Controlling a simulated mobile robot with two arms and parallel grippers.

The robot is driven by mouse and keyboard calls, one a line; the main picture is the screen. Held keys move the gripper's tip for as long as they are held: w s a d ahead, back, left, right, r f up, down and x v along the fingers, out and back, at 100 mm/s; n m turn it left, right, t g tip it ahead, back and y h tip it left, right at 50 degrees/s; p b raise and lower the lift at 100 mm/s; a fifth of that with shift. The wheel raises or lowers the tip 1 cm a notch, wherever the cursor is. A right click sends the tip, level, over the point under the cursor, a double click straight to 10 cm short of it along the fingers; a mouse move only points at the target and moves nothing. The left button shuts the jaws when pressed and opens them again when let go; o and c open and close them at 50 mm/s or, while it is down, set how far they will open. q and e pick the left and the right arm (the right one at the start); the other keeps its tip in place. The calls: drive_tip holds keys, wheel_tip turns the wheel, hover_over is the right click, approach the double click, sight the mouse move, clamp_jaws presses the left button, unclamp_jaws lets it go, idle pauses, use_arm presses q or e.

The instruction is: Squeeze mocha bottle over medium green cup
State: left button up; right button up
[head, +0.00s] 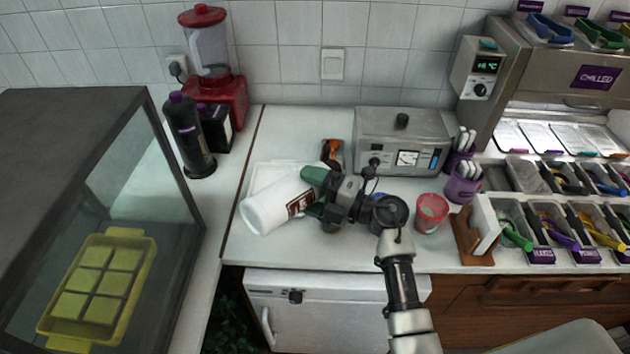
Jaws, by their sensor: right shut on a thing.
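My right gripper (309,192) is shut on a white bottle with a brown label (268,207), above the counter left of centre. The bottle is steeply tilted, its broad white end to the lower left and its label end at the gripper. Its lettering is only partly readable, and its nozzle is hidden by the gripper. Green parts show on both sides of the bottle at the gripper and look like its fingers. I cannot make out a green cup; the area under and behind the gripper is hidden. My left gripper is out of view.
A red cup (432,212) stands right of my right wrist. A metal appliance (402,140) stands behind, with an orange-topped item (332,150) beside it. Purple holders (462,187) and topping bins are right. A glass case (135,180) and red blender (212,70) are left.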

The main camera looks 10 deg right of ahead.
wheel_tip(320, 180, up, 2)
drive_tip(key=m+t+p, duration=0.1)
drive_tip(key=m+p, duration=0.2)
drive_tip(key=shift+r+y, duration=0.15)
drive_tip(key=shift+y, duration=0.15)
drive_tip(key=shift+w+d+f+m+t, duration=0.1)
drive_tip(key=shift+d+f+m+t, duration=0.15)
drive_tip(key=shift+f+m+t, duration=0.4)
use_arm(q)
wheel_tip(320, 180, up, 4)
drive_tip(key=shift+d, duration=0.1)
use_arm(e)
drive_tip(key=d+m+t, duration=0.1)
drive_tip(key=m, duration=0.1)
drive_tip(key=w+d+f+m+t, duration=0.1)
drive_tip(key=m, duration=0.2)
drive_tip(key=w+d+f+m+t, duration=0.1)
drive_tip(key=m, duration=0.2)
drive_tip(key=o, duration=0.4)
drive_tip(key=shift+c, duration=0.2)
drive_tip(key=c, duration=0.6)
